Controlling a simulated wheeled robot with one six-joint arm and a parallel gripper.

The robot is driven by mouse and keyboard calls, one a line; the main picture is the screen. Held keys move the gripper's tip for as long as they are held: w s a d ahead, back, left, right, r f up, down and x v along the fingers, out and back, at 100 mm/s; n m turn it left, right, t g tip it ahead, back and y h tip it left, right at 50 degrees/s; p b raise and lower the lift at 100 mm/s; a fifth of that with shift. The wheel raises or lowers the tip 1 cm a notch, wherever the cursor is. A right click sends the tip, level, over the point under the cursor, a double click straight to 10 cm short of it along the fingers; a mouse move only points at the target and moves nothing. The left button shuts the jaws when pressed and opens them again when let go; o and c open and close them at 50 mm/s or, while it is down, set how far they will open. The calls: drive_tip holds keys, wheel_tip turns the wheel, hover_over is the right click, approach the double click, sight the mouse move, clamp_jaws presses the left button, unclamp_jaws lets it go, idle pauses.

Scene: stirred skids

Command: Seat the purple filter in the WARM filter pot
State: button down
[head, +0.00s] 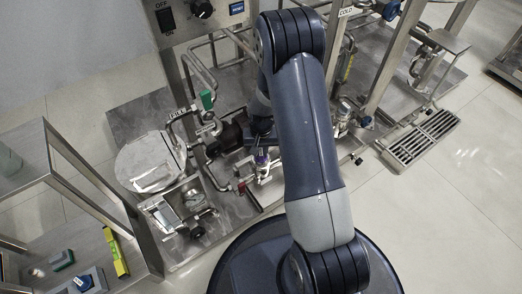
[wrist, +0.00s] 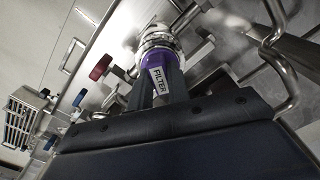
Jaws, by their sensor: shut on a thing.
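The purple filter (wrist: 158,80), with a white FILTER label, is between the fingers of my gripper (wrist: 157,72) in the wrist view. My gripper is shut on it. The far end of the filter meets a shiny round metal and clear fitting (wrist: 157,40), which looks like the filter pot. I cannot tell how deep the filter sits in it, and no WARM label is readable. In the head view a small purple patch of the filter (head: 262,159) shows below my gripper (head: 262,148), above the left-hand pipework. My arm hides part of this area.
A red-handled valve (wrist: 101,67) stands close to the left of the fitting in the wrist view. In the head view, a round metal lid (head: 150,162) and an open basin lie left. A COLD-labelled section (head: 346,12) stands right of my arm. A shelf stands at far left.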

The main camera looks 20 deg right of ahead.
idle(0.4)
drive_tip(key=c, duration=0.9)
unclamp_jaws()
drive_tip(key=shift+c, duration=0.2)
drive_tip(key=shift+r+p, duration=2.95)
drive_tip(key=shift+r, duration=1.1)
drive_tip(key=shift+f, duration=0.15)
wheel_tip(320, 180, down, 8)
drive_tip(key=b, duration=0.6)
drive_tip(key=shift+s, duration=0.1)
